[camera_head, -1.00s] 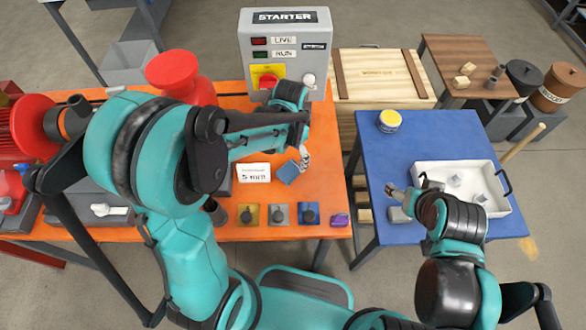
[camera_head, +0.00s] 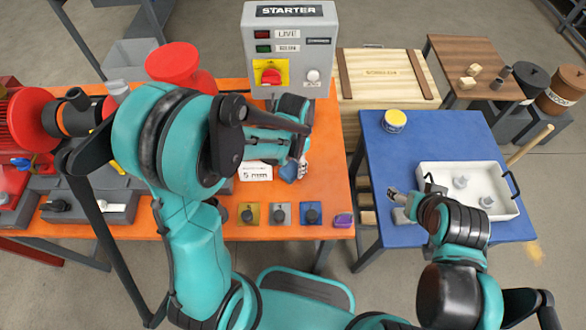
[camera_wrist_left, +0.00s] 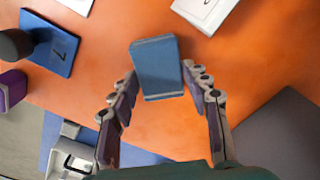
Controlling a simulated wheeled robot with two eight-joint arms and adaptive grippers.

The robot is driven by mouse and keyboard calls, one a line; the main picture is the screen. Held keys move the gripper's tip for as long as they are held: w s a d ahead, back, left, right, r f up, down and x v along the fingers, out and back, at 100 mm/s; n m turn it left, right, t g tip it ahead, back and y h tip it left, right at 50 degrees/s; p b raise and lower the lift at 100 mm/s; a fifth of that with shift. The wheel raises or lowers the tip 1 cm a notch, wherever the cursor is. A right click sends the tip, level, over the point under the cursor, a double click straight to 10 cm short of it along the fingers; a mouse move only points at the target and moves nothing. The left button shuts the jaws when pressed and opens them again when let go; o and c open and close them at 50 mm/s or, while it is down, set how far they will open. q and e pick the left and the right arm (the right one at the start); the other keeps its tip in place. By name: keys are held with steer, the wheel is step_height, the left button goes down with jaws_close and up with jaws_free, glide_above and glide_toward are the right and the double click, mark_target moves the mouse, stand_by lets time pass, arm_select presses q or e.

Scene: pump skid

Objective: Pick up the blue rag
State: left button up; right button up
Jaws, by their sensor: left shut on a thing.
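The blue rag (camera_wrist_left: 157,68) is a small folded blue block between the fingertips of my left gripper (camera_wrist_left: 160,82) in the left wrist view. The gripper is shut on it. In the head view the rag (camera_head: 288,172) shows partly, at the tips of my left gripper (camera_head: 298,168), above the orange table (camera_head: 330,190); the arm hides the rest. I cannot tell whether it touches the tabletop. My right gripper (camera_head: 397,197) is over the blue table; its fingers are too small to read.
A white label card (camera_head: 257,172) lies beside the rag. Yellow, grey and blue tags (camera_head: 280,213) and a purple item (camera_head: 343,220) line the front edge. The grey starter box (camera_head: 290,50) stands behind. The blue table (camera_head: 385,155) holds a white tray (camera_head: 440,180) and a yellow-lidded tub (camera_head: 394,121).

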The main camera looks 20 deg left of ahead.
mark_target(296, 168)
arm_select(q)
steer(key=shift+r, duration=0.5)
steer(key=r+p, duration=0.1)
steer(key=r, duration=0.1)
steer(key=d+r+p, duration=0.1)
steer(key=r, duration=0.1)
steer(key=d+r+p, duration=0.2)
steer(key=d+r, duration=0.4)
steer(key=d, duration=0.4)
steer(key=shift+d+p, duration=0.35)
steer(key=shift+p, duration=0.05)
steer(key=shift+o, duration=1.2)
steer(key=shift+w, duration=0.1)
steer(key=shift+c, duration=0.6)
